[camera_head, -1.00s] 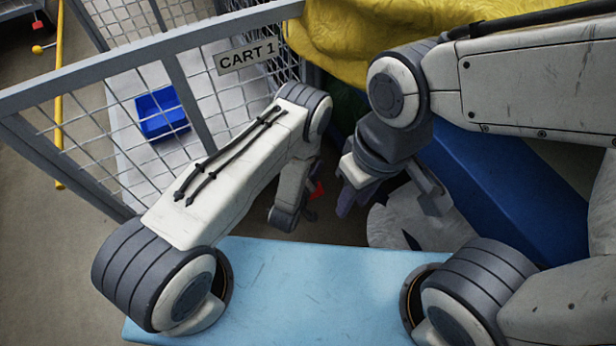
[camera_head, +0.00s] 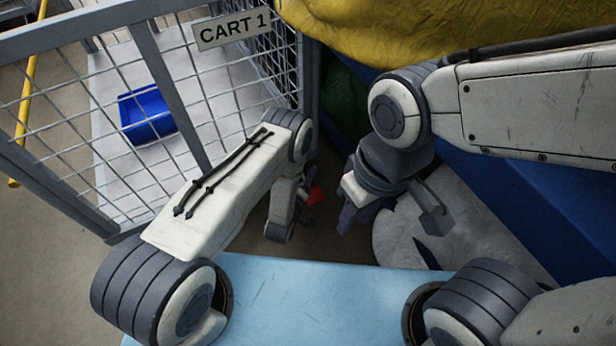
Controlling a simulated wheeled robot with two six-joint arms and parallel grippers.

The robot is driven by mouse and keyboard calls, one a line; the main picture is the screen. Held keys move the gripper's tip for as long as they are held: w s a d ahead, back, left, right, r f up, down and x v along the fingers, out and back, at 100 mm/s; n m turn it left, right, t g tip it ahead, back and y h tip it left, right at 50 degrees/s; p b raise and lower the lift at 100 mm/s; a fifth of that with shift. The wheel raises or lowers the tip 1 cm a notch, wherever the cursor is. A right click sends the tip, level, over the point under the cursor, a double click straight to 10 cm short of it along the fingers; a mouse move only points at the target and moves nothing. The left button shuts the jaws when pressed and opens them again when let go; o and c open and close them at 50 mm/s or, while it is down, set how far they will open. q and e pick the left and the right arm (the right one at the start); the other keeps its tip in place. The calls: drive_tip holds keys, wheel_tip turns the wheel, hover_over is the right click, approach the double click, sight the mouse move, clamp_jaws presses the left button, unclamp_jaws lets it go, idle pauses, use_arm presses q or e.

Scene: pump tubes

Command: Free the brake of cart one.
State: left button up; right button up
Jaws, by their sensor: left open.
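Cart one is a grey mesh cage with a "CART 1" sign (camera_head: 232,28) at the upper left.
A blue bin (camera_head: 147,115) sits inside the cart. A yellow cover (camera_head: 390,32) lies over something behind, with a blue side (camera_head: 540,225) at the right. A pale round thing (camera_head: 450,235) is on the floor below my right gripper. A light blue surface (camera_head: 310,300) is in front.

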use_arm(q)
drive_tip(key=shift+w+d+f, duration=0.1)
drive_tip(key=shift+w, duration=0.35)
clamp_jaws()
drive_tip(key=shift+s, duration=0.1)
idle(1.1)
